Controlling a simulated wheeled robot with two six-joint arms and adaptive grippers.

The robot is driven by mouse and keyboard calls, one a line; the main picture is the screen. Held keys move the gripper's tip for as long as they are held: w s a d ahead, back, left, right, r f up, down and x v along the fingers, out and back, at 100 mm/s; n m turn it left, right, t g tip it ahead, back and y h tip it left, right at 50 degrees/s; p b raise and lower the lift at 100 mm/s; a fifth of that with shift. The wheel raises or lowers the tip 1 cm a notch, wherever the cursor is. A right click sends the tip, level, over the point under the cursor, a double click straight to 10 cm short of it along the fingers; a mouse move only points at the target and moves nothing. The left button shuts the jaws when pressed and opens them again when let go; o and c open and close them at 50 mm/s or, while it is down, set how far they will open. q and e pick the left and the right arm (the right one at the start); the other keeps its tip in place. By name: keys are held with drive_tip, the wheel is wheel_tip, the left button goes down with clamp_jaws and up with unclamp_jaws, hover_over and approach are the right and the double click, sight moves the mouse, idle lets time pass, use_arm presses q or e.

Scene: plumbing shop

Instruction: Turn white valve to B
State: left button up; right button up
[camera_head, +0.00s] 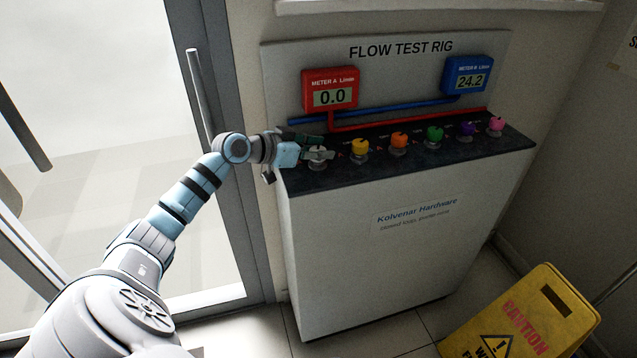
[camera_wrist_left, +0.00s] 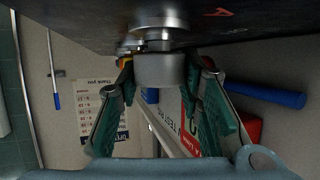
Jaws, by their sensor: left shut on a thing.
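The white valve (camera_head: 318,154) is the leftmost knob on the dark top of the flow test rig (camera_head: 400,215). In the left wrist view its pale knob (camera_wrist_left: 160,70) sits between the fingers on a metal stem. My left gripper (camera_head: 312,143) reaches the valve from the left and is shut on it; its green fingers (camera_wrist_left: 165,95) lie on both sides of the knob. The red meter A (camera_head: 331,91) reads 0.0 and the blue meter B (camera_head: 466,77) reads 24.2. The valve's exact pointing direction is hidden by the fingers. My right gripper is out of view.
Yellow (camera_head: 360,146), orange (camera_head: 399,140), green (camera_head: 434,133), purple (camera_head: 466,130) and pink (camera_head: 496,124) valves stand in a row to the right. Red and blue pipes run behind them. A glass door (camera_head: 110,110) is at left, a yellow caution sign (camera_head: 525,315) at lower right.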

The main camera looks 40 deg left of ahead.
use_arm(q)
drive_tip(key=f+m+h+b, duration=0.1)
drive_tip(key=b, duration=0.1)
drive_tip(key=shift+m+g+h+b, duration=0.35)
drive_tip(key=shift+m+g+h, duration=0.05)
drive_tip(key=m+h, duration=0.1)
drive_tip(key=m+g+h+b, duration=0.1)
drive_tip(key=shift+r+g+h, duration=0.3)
drive_tip(key=shift+r, duration=0.1)
drive_tip(key=shift+w+a+m+g+h+b, duration=0.1)
drive_tip(key=shift+a+m+g+h+b, duration=0.1)
drive_tip(key=shift+m+g+h+b, duration=0.35)
drive_tip(key=shift+d+m+g+h+b, duration=0.1)
drive_tip(key=shift+m+g+h+b, duration=0.2)
drive_tip(key=shift+m+b, duration=0.5)
drive_tip(key=shift+d, duration=0.1)
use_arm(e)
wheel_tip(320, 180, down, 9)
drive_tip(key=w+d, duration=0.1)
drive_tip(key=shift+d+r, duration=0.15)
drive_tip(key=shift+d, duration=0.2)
use_arm(q)
drive_tip(key=shift+g+h, duration=0.25)
drive_tip(key=o, duration=1.2)
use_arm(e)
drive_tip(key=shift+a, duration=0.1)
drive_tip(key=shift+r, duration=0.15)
